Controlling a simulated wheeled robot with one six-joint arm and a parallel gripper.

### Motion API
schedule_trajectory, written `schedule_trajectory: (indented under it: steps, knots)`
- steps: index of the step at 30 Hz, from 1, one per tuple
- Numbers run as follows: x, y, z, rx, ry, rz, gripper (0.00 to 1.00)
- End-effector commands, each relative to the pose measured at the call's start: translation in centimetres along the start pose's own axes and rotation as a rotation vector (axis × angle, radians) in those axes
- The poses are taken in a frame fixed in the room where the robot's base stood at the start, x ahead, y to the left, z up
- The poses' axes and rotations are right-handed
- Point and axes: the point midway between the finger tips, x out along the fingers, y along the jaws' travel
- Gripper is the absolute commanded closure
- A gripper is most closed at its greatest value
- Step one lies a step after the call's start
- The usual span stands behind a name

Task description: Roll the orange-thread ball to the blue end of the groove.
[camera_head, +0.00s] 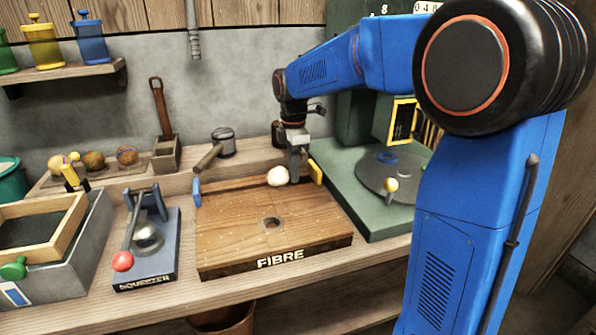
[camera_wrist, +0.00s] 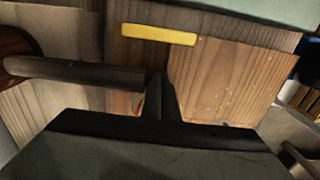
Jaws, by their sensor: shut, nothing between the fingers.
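A pale cream ball (camera_head: 278,176) rests at the back of the wooden FIBRE board (camera_head: 235,235), along the groove and nearer its yellow end (camera_head: 315,172). I cannot make out orange thread on it in the head view. The blue end (camera_head: 196,192) is at the board's left. My gripper (camera_head: 297,172) points down just right of the ball, between it and the yellow end. It is shut and empty; whether it touches the ball I cannot tell. In the wrist view the fingers (camera_wrist: 158,98) hide most of the ball, and the yellow end (camera_wrist: 158,34) shows beyond them.
A squeezer (camera_head: 148,240) with a red-knobbed lever stands left of the board. A green machine with a round plate (camera_head: 385,178) stands at the right. Several brown balls (camera_head: 94,160) sit on a rack at the back left.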

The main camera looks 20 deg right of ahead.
Motion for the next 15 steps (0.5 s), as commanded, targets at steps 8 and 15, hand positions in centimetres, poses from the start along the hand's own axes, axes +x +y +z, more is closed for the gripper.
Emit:
schedule_trajectory:
  steps: [8,15]
  knots:
    - [0.0,0.0,-0.1,0.000,0.000,0.000,1.00]
    - [0.0,0.0,-3.2,-0.004,0.000,0.000,1.00]
